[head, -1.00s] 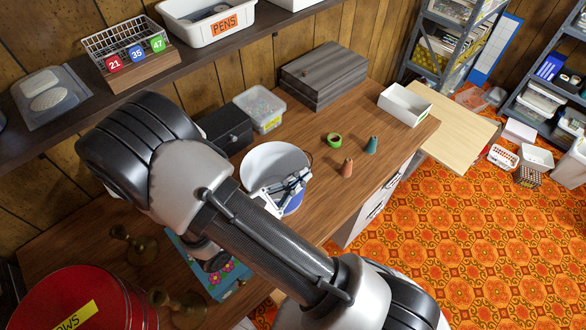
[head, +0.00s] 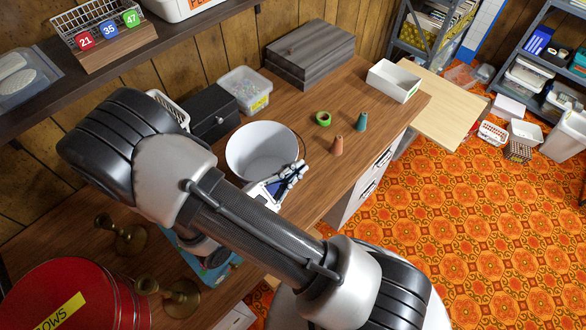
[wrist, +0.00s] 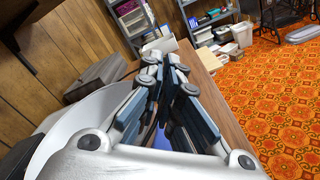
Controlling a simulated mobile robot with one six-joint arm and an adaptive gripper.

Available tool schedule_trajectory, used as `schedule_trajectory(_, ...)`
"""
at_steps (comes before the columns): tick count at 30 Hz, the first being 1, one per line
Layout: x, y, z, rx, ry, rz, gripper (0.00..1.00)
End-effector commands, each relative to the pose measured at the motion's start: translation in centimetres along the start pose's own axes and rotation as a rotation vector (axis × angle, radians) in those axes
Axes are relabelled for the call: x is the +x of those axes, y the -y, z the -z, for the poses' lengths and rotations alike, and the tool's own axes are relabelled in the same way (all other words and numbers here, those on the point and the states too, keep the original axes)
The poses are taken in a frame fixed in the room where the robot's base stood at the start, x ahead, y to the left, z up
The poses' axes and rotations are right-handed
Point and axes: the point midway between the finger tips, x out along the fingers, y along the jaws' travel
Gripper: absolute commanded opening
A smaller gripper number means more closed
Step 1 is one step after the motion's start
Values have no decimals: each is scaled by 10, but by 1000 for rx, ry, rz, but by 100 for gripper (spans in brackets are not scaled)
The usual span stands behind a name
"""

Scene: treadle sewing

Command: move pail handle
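The white pail (head: 262,150) stands on the wooden table, just left of my gripper in the head view. Its white wall (wrist: 70,125) fills the lower left of the wrist view. A thin dark wire, which looks like the pail handle (head: 302,148), curves along the right of the rim. My gripper (head: 294,172) is at the pail's right front side, in front of a blue patch on it. In the wrist view the fingers of my gripper (wrist: 166,80) come together, close to shut. I cannot tell whether the thin handle is between them.
Green tape (head: 323,118), an orange cone (head: 337,145) and a teal cone (head: 361,121) stand right of the pail. A dark box (head: 212,114) and a clear tub (head: 246,89) are behind it. Brass candlesticks (head: 122,236) and a red tin (head: 70,295) are at lower left.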

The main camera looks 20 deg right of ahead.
Motion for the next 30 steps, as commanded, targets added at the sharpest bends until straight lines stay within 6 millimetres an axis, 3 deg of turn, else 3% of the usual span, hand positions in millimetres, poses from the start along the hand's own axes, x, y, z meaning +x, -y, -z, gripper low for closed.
schedule_trajectory(4,0,2,0,-7,0,2,0)
schedule_trajectory(14,0,0,0,-3,0,1,24)
schedule_trajectory(24,-2,0,0,-1,-1,-1,25)
schedule_trajectory(30,-28,-1,1,0,-5,-5,25)
